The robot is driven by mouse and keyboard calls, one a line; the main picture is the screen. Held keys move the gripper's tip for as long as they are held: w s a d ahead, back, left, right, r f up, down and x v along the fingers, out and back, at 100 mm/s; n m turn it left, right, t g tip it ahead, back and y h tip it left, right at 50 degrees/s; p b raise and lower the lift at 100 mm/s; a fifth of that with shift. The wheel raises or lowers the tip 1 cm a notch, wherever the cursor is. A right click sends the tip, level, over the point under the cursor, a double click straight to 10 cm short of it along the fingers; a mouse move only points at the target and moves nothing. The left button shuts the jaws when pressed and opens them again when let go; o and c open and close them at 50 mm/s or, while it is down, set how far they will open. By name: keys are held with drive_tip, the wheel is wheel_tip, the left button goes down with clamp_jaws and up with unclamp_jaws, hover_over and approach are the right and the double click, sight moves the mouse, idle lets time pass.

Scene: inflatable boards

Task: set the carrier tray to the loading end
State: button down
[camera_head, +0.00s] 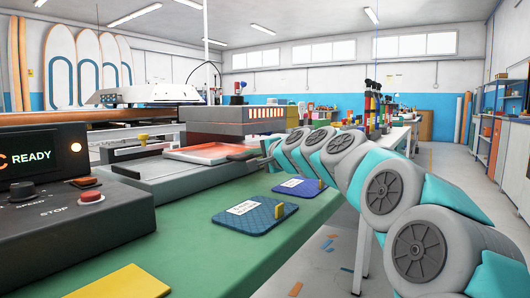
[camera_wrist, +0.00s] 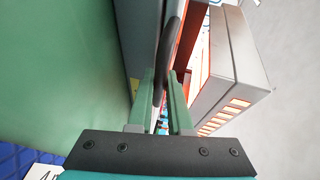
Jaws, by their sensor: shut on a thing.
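My gripper (camera_head: 266,148) is at the tray's right side, small and partly hidden by my arm in the head view. In the wrist view, my gripper (camera_wrist: 162,78) has its green fingers closed on a dark curved handle (camera_wrist: 171,42).
The heater head (camera_head: 235,122) has glowing orange slots. A control box (camera_head: 70,215) with a READY display and red stop button stands front left. Blue pads (camera_head: 250,217) and a yellow sheet (camera_head: 120,283) lie on the green bench (camera_head: 190,255). The green surface between them is clear.

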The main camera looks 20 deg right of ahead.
drive_tip(key=s+a+p, duration=0.1)
drive_tip(key=s+a, duration=0.2)
drive_tip(key=a, duration=0.1)
drive_tip(key=s+a+p, duration=0.1)
drive_tip(key=s+a, duration=0.2)
drive_tip(key=a, duration=0.1)
drive_tip(key=s+a+p, duration=0.2)
drive_tip(key=s+a, duration=0.1)
drive_tip(key=a, duration=0.1)
drive_tip(key=shift+s, duration=0.2)
drive_tip(key=shift+s+a+f, duration=0.15)
drive_tip(key=shift+s+a, duration=0.05)
drive_tip(key=shift+a, duration=0.1)
drive_tip(key=c, duration=0.8)
unclamp_jaws()
drive_tip(key=shift+a, duration=0.1)
drive_tip(key=shift+c, duration=0.2)
drive_tip(key=shift+s, duration=0.15)
drive_tip(key=v, duration=0.6)
drive_tip(key=shift+s+r, duration=0.1)
drive_tip(key=shift+r, duration=0.1)
drive_tip(key=shift+s+d, duration=0.3)
drive_tip(key=shift+s, duration=0.35)
